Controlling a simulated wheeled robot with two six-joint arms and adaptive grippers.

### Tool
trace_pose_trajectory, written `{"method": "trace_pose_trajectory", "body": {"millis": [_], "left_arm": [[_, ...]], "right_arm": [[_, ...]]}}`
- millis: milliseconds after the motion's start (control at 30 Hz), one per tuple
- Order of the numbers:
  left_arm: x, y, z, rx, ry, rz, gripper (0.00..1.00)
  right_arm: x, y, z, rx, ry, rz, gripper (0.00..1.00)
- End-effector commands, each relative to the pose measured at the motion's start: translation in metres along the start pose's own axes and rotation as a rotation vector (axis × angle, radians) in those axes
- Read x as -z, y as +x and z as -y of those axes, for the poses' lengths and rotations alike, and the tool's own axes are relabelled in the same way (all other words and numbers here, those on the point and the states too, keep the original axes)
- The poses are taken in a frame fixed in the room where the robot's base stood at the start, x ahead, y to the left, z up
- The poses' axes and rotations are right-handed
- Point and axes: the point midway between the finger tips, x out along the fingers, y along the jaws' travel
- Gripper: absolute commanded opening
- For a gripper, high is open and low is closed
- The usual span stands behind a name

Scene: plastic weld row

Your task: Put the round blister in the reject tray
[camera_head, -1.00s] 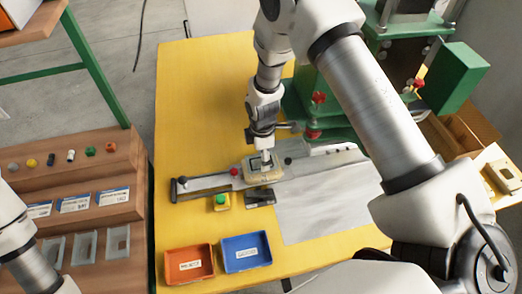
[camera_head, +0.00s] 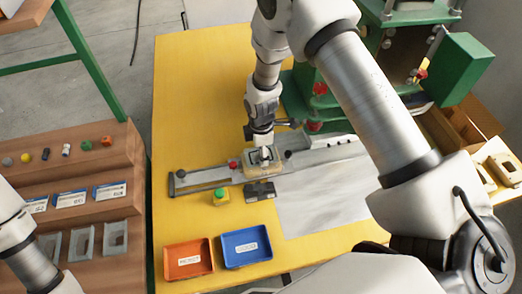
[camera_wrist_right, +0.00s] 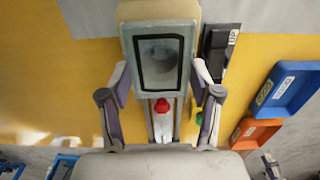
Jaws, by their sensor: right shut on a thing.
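My right gripper (camera_head: 264,152) reaches down over the slide fixture on the yellow table. In the right wrist view its two fingers (camera_wrist_right: 160,78) are shut on the sides of the round blister (camera_wrist_right: 158,62), a pale translucent rectangular piece with a dark frame and a round hollow. I cannot tell whether the blister is clear of its seat. The orange reject tray (camera_head: 169,268) is at the table's front left and looks empty; it also shows in the right wrist view (camera_wrist_right: 250,133). My left gripper is out of view.
A blue tray (camera_head: 264,258) stands right of the orange one. A green button on a yellow box (camera_head: 221,199) and a dark labelled block (camera_head: 260,191) lie between fixture and trays. A red knob (camera_head: 233,164) sits on the slide. The green press (camera_head: 330,100) stands behind.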

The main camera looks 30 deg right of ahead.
Motion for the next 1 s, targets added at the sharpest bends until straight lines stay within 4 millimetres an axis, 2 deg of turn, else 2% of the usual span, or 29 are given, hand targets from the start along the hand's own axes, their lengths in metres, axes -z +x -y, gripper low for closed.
{"method": "trace_pose_trajectory", "body": {"millis": [533, 1000], "left_arm": [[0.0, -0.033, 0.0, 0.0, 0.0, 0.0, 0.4], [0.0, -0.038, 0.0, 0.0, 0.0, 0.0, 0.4]], "right_arm": [[0.0, -0.042, 0.0, 0.0, 0.0, 0.0, 0.41], [0.0, -0.049, 0.0, 0.0, 0.0, 0.0, 0.41]]}}
